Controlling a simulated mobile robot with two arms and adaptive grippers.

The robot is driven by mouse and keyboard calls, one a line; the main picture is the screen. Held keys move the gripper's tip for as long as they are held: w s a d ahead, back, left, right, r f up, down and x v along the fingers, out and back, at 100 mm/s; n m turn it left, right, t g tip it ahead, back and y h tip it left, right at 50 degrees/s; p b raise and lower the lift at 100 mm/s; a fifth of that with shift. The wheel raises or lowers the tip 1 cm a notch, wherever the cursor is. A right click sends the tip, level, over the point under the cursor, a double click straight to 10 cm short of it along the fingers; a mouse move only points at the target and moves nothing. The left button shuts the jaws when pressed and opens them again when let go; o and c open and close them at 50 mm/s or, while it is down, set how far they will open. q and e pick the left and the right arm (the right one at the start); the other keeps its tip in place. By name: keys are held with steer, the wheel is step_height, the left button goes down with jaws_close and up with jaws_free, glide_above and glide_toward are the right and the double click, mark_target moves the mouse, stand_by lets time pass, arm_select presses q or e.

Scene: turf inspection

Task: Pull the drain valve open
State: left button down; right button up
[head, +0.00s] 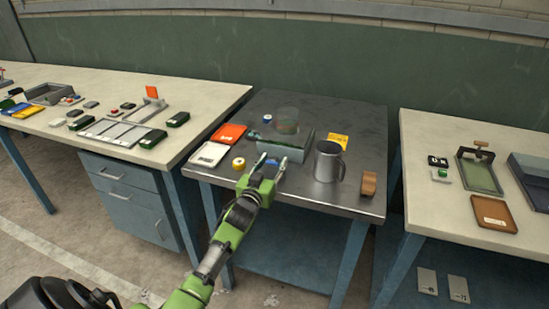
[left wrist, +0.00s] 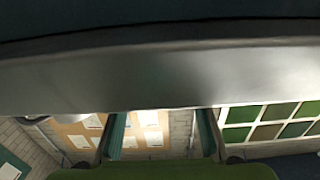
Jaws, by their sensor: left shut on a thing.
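My left gripper (head: 272,164) reaches over the front of the metal table, its fingers at the grey stand (head: 293,150) that carries a clear cylinder (head: 287,122). It is shut on the drain valve (head: 272,161), a small part low at the stand's front, mostly hidden between the fingers. In the left wrist view, the two fingers of my left gripper (left wrist: 160,132) point up toward a broad grey metal surface (left wrist: 150,75); the valve cannot be made out there. My right gripper is not in view.
A metal mug (head: 327,163) stands right of the stand, a wooden block (head: 369,184) beyond it. A white scale (head: 209,154), an orange tray (head: 229,133) and a yellow tape roll (head: 238,164) lie left. A yellow card (head: 338,141) lies behind the mug.

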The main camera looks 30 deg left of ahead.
arm_select(q)
steer(key=c, duration=2.9)
jaws_free()
steer(key=shift+s+d, duration=0.1)
steer(key=shift+s, duration=0.2)
steer(key=shift+o, duration=0.2)
steer(key=shift+w, duration=0.1)
steer(key=o, duration=1.6)
steer(key=v, duration=1.2)
steer(key=shift+f, duration=0.1)
